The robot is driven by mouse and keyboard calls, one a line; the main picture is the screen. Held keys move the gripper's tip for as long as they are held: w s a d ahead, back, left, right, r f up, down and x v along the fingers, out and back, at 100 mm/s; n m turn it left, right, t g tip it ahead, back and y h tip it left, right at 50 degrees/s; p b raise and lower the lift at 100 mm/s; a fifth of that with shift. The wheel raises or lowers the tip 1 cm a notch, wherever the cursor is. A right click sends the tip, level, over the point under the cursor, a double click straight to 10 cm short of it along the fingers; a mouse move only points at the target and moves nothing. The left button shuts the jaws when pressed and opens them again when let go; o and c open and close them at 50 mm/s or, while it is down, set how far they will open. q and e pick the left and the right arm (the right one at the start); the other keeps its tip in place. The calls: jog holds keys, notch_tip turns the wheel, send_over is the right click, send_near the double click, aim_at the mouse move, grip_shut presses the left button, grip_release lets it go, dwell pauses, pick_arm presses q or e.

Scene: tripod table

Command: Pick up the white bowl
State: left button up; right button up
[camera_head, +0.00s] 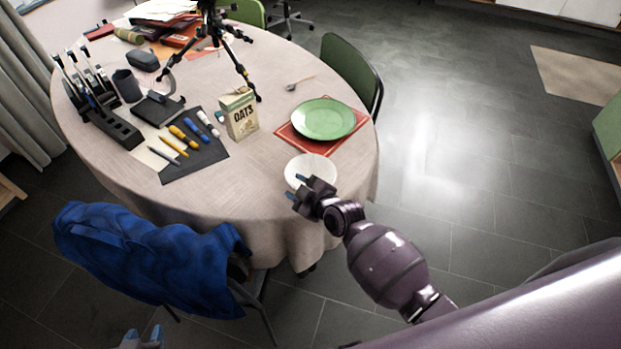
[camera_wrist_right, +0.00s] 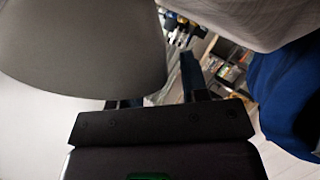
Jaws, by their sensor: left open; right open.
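The white bowl (camera_head: 318,166) stands upright at the near right edge of the round table, in front of the green plate. My right gripper (camera_head: 296,187) is open at the bowl's near left side and hides part of its rim. In the right wrist view the bowl (camera_wrist_right: 80,45) looms large and grey at the upper left, very close to the fingers. One finger shows beside it and the other is largely hidden. I cannot tell whether the rim is between them. My left gripper (camera_head: 143,335) is open and empty at the bottom edge, low and away from the table.
A green plate (camera_head: 323,118) on a red mat (camera_head: 290,137) lies behind the bowl. An oats box (camera_head: 239,115) and a spoon (camera_head: 299,83) stand or lie further back. A chair with a blue jacket (camera_head: 150,255) is at the table's front left. Tripod legs (camera_head: 240,68) stand at the back.

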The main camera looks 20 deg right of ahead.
grip_shut()
jog(key=shift+r, duration=0.15)
